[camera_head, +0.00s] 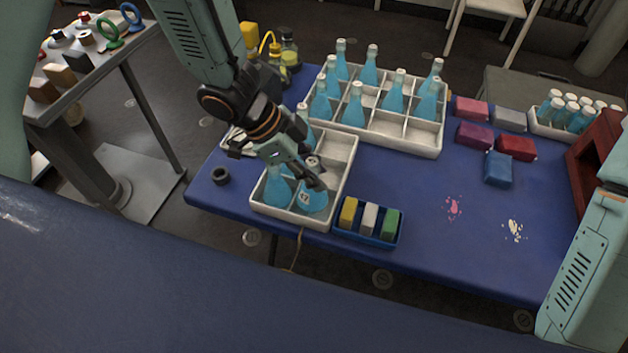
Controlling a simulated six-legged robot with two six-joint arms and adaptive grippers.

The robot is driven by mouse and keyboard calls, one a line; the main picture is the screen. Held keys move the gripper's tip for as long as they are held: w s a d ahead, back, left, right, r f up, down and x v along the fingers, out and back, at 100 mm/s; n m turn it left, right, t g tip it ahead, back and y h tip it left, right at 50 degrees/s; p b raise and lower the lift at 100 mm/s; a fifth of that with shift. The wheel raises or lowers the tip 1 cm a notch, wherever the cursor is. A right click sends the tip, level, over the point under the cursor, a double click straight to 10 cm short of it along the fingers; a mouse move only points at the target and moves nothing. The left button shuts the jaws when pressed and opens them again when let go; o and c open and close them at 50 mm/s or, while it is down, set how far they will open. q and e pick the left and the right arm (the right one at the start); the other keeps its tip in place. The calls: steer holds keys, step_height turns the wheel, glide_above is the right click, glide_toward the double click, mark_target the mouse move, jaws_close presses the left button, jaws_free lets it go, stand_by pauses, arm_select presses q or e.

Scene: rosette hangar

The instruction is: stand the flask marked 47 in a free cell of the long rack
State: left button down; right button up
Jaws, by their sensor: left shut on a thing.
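My left gripper (315,176) reaches down over the small white rack (328,222) and is shut on the neck of a blue flask (312,200). This flask has a small dark mark on its side, too small to read surely as 47. It stands upright, low in or just over a front cell; I cannot tell whether it touches the floor. The long rack (402,148) lies behind, to the right, with several blue flasks in it. Its front right cell and the one left of it look empty. My right gripper is out of view.
Another blue flask (276,187) stands close left of the held one. A blue tray of coloured blocks (371,237) sits just right of the small rack. Wrapped blocks (498,168) lie right of the long rack. The table's front right is open, with two stains.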

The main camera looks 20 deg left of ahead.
arm_select(q)
step_height(320, 180, down, 3)
steer(key=shift+w+d+b, duration=0.1)
steer(key=shift+d+b, duration=0.05)
steer(key=shift+b, duration=0.35)
steer(key=c, duration=1.2)
jaws_free()
steer(key=shift+o, duration=0.8)
steer(key=shift+f, duration=0.1)
